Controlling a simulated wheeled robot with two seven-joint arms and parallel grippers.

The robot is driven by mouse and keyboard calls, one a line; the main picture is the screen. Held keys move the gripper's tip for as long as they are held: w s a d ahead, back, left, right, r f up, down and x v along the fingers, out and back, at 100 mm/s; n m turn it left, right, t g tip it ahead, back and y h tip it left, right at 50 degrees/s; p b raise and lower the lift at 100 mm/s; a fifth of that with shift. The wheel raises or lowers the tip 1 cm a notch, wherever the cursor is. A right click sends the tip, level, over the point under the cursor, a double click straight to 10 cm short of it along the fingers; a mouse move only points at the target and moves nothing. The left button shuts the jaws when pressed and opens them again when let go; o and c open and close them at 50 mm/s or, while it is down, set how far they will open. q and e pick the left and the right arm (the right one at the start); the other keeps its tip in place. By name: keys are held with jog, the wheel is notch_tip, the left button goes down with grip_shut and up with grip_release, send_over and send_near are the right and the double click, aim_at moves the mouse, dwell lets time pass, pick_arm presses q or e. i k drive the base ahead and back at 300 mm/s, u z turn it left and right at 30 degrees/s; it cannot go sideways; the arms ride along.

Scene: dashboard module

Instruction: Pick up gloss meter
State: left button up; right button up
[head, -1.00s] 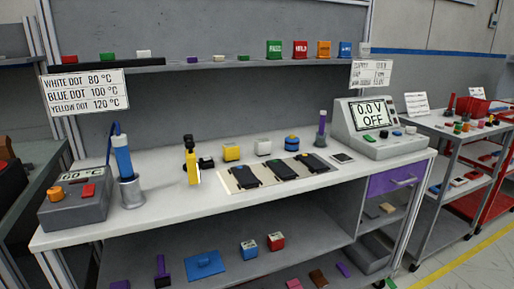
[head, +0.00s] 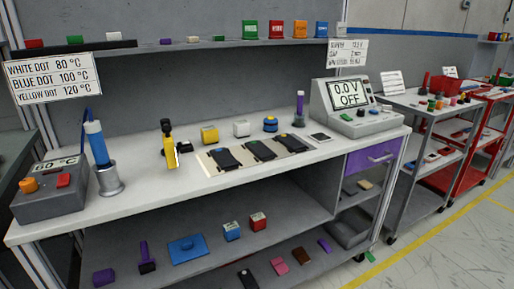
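No object is clearly labelled as the gloss meter, and I cannot tell which one it is. Small devices stand in a row on the white bench: a yellow box (head: 209,134), a white box (head: 241,128) and a round blue unit (head: 270,124) with a yellow band. A yellow and black upright tool (head: 170,152) stands left of them. Neither of my grippers shows in the head view.
The bench (head: 140,203) also holds a soldering station (head: 48,205), an iron in its holder (head: 108,180), a mat with dark modules (head: 215,170) and a power supply (head: 345,127) reading 0.0 V OFF. Below is a grey shelf (head: 200,240).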

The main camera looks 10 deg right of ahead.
aim_at(241, 127)
jog(key=k, duration=0.5)
jog(key=z, duration=1.3)
jog(key=i, duration=1.2)
jog(key=u, duration=0.9)
